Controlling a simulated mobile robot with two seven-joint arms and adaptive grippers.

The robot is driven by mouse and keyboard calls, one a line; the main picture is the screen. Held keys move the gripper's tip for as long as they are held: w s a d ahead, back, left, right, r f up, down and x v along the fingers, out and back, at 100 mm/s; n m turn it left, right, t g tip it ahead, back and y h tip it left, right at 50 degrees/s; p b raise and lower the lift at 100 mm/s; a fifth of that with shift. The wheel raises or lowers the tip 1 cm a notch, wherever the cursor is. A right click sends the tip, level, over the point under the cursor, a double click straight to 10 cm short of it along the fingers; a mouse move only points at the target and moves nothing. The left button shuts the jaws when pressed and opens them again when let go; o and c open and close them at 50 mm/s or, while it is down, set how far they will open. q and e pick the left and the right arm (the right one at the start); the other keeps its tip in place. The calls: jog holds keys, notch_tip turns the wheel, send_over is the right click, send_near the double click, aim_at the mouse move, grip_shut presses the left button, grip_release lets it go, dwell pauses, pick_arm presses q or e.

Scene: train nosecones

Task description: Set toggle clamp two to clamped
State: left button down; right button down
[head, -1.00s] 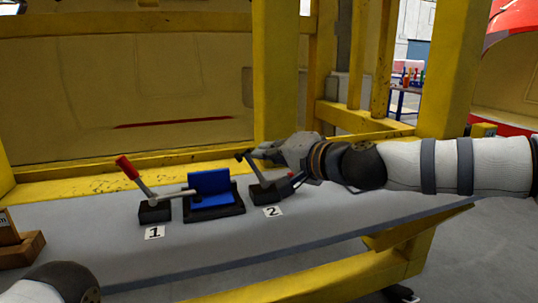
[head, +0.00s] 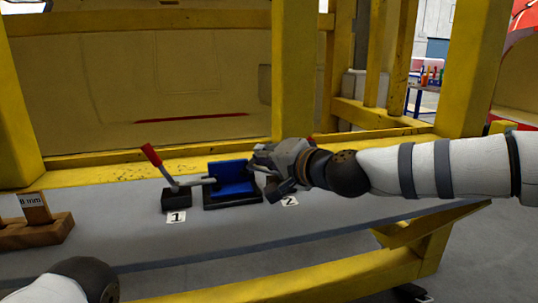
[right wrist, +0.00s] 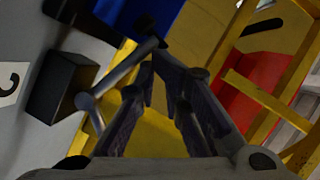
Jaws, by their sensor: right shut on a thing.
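Toggle clamp two stands right of the blue block (head: 232,177), behind the label "2" (head: 289,201). My right gripper (head: 271,170) covers most of it in the head view. In the right wrist view its black base (right wrist: 65,85) and grey metal links (right wrist: 120,75) show, with a dark tip near the blue block. My right gripper's fingers (right wrist: 167,65) are close together, shut on the clamp's lever; the grip itself is hardly visible. Toggle clamp one (head: 170,183) has its red handle up and its arm reaching the block. My left gripper is out of view.
The clamps stand on a grey table (head: 230,238) inside a yellow frame (head: 298,75). A wooden block holder (head: 40,232) marked "8 mm" is at the left. The table front is clear. My left arm shows at the bottom left.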

jog(key=shift+s+a, duration=0.25)
jog(key=shift+a, duration=0.3)
jog(key=shift+a+f, duration=0.2)
jog(key=shift+a, duration=0.15)
jog(key=shift+d+f, duration=0.2)
